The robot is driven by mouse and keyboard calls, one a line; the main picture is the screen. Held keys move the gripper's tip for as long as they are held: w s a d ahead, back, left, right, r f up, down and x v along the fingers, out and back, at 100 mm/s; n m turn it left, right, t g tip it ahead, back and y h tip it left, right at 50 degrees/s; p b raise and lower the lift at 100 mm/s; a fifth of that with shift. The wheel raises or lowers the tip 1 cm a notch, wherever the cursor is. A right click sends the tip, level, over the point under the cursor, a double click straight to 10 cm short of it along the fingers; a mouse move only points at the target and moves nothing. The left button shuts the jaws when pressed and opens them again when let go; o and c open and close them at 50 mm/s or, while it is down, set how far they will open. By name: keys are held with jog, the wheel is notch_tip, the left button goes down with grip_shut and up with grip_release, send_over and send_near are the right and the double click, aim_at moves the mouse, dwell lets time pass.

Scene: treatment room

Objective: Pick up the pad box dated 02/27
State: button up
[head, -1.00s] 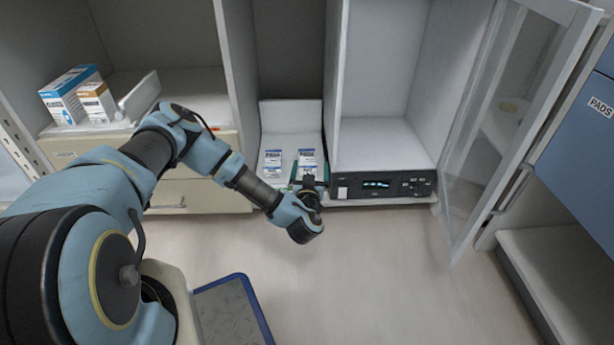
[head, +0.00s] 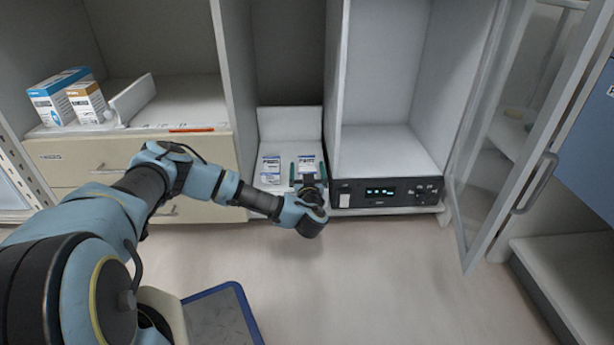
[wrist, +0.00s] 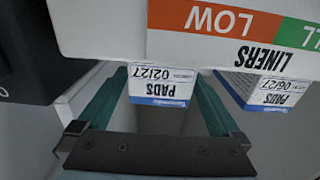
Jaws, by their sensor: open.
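The pad box dated 02/27 (wrist: 160,85) is white with a blue band and reads upside down in the wrist view. It shows between the open teal fingers of my gripper (wrist: 160,100), with a gap on each side. In the head view it is the right-hand small box (head: 307,163), in the narrow middle bay. My gripper (head: 308,175) is in front of it there, fingers pointing into the bay. A similar pad box dated 06/27 (wrist: 275,94) lies outside the fingers; in the head view it is the left box (head: 271,166).
A black device (head: 385,192) with a lit display sits right of the bay, and a drawer unit (head: 130,165) left. A glass door (head: 500,150) stands open at right.

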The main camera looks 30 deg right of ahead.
jog(key=shift+x, duration=1)
jog(key=c, duration=1.4)
